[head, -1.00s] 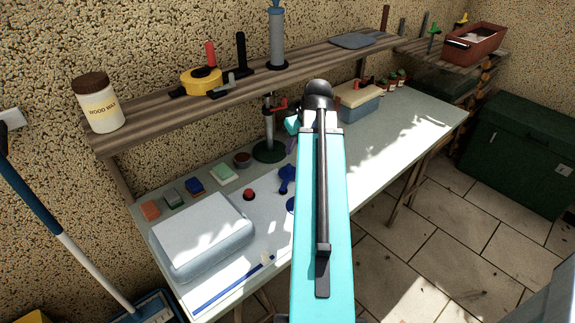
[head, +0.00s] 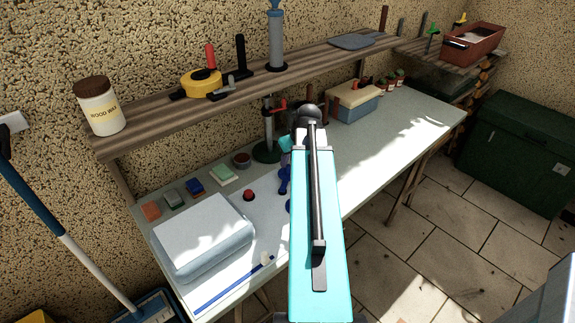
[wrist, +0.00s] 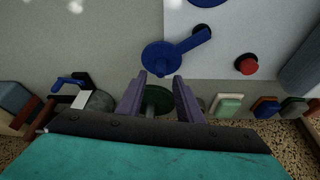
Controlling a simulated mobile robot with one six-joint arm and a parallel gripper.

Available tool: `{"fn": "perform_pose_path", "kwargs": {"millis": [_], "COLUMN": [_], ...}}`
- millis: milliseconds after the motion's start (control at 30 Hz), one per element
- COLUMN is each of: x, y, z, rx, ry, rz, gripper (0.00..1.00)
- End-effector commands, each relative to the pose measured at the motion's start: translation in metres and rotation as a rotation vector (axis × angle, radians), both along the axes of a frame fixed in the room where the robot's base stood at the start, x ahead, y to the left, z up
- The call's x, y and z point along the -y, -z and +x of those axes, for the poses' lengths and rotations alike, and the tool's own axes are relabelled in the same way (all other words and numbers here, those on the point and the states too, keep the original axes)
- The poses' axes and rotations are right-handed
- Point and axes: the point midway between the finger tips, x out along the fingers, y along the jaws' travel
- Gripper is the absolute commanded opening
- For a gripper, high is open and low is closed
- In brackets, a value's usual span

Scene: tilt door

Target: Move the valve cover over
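The valve cover appears to be the blue piece with a round end and a narrow arm (wrist: 161,58) in the wrist view. It lies at the edge of a white panel (wrist: 262,22), with a dark round spot beside its arm. It also shows in the head view (head: 284,181), left of my arm. My gripper (wrist: 160,82) has two purple fingers spread apart with nothing between them. The fingertips look just short of the cover's round end; I cannot tell whether they touch. In the head view my arm hides most of the gripper.
A red button (head: 249,195) sits on the panel, with a second blue round part (wrist: 180,10) nearby. A green-based stand (head: 266,151) is behind. A grey-white case (head: 203,236) is at left, a toolbox (head: 353,103) at right. A wooden shelf (head: 245,92) overhangs the back.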

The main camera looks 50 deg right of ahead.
Motion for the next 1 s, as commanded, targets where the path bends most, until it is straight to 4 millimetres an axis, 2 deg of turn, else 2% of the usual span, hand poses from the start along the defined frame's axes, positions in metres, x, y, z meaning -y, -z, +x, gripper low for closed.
{"fn": "perform_pose_path", "kwargs": {"millis": [400,633,933,1000], "x": [0.004,0.004,0.004,0.004], "y": [0.034,0.042,0.043,0.043], "z": [0.015,0.018,0.018,0.018], "rx": [-0.001,0.0,0.0,0.0], "ry": [-0.001,-0.002,-0.002,-0.002], "rz": [0.001,0.0,0.0,0.0], "gripper": [0.33,0.33,0.33,0.21]}}
